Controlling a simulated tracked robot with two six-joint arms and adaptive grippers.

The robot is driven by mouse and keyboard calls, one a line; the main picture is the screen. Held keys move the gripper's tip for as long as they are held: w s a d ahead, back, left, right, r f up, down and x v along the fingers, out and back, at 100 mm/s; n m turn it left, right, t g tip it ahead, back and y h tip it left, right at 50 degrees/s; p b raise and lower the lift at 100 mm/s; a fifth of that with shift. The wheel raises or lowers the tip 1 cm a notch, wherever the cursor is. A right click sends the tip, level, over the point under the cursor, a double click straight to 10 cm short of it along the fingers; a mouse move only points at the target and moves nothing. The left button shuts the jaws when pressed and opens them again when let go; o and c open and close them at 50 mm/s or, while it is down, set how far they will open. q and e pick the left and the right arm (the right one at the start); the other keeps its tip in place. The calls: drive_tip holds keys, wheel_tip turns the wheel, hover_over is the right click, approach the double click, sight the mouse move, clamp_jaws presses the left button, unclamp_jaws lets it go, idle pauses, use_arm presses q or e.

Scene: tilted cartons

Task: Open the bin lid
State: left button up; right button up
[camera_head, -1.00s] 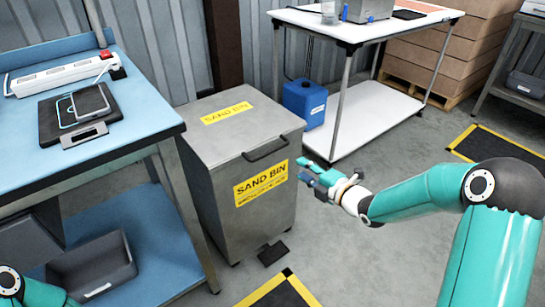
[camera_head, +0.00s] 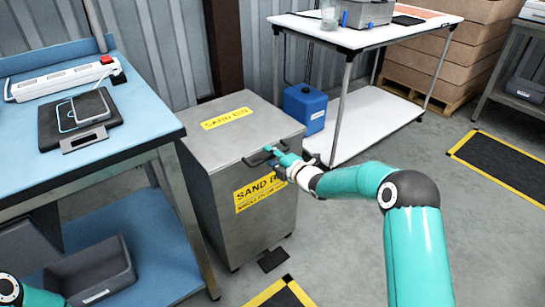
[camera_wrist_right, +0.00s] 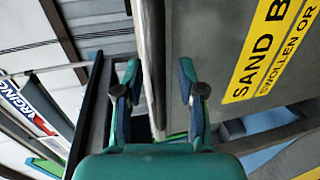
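The grey metal sand bin (camera_head: 230,232) stands on the floor, with its lid (camera_head: 196,137) shut and level. The lid's dark handle (camera_head: 252,160) sticks out along its front edge. My right gripper (camera_head: 270,150) is at the right end of this handle and covers part of it. In the right wrist view the two fingers (camera_wrist_right: 159,68) are apart, with the lid edge seen behind the gap. A dark bar (camera_wrist_right: 92,110) shows beside the left finger there; I cannot tell whether the fingers straddle the handle. My left gripper is out of view.
A blue workbench (camera_head: 150,115) stands close on the bin's left. A white table (camera_head: 350,38) with a blue jerrycan (camera_head: 304,108) beneath is behind to the right. A dark pedal (camera_head: 273,259) lies at the bin's foot. Floor in front and right is clear.

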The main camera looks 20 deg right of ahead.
clamp_jaws()
idle(0.3)
